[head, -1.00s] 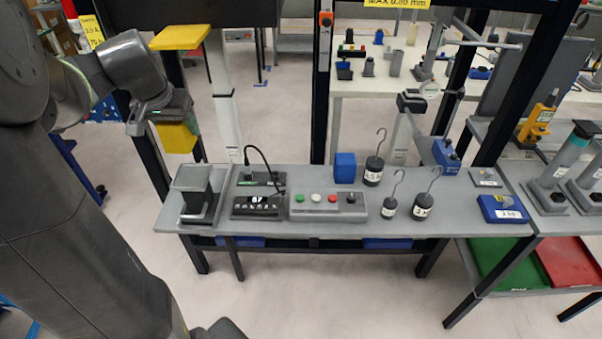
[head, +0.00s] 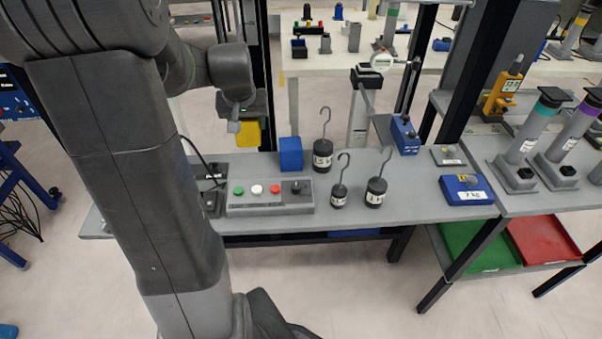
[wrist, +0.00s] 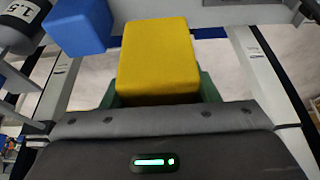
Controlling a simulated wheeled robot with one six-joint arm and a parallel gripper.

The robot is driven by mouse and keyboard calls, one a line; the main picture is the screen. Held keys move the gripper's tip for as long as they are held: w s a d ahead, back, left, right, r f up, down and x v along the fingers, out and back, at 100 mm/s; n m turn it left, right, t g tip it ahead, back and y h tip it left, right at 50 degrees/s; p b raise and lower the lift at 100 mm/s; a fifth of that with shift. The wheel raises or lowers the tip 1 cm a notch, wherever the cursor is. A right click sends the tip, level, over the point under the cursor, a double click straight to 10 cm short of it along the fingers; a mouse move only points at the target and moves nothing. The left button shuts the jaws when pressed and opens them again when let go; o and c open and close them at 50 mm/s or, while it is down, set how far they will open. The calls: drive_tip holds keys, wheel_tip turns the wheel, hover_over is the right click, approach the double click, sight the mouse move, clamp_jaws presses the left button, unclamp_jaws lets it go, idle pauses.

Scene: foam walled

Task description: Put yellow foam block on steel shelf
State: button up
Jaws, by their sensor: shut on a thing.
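The yellow foam block (head: 248,134) is held by my gripper (head: 237,122) in the head view, just left of the blue block and toward the rear of the bench. In the wrist view the block (wrist: 158,55) sits between the green jaws, with my gripper (wrist: 158,98) shut on it. It appears raised, with floor visible behind and beside it. A grey metal-looking shelf top (head: 415,182) spans the middle of the head view; I cannot tell whether this is the steel shelf.
A blue block (head: 291,154), also in the wrist view (wrist: 78,26), stands close to the yellow block. Hooked black weights (head: 322,157), a button box (head: 270,195) and a blue box (head: 467,190) occupy the grey top. Dark upright posts (head: 492,65) rise behind it.

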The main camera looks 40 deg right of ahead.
sight(246, 133)
wheel_tip(246, 133, down, 9)
drive_tip(key=shift+a+f+b, duration=0.1)
drive_tip(key=shift+f+b, duration=0.05)
drive_tip(key=shift+b, duration=0.15)
drive_tip(key=shift+f, duration=0.15)
drive_tip(key=o, duration=1)
drive_tip(key=shift+r, duration=0.35)
drive_tip(key=p+v, duration=0.1)
drive_tip(key=v, duration=1)
drive_tip(key=shift+s+a+r, duration=0.1)
drive_tip(key=shift+s+r, duration=0.05)
drive_tip(key=shift+r, duration=0.15)
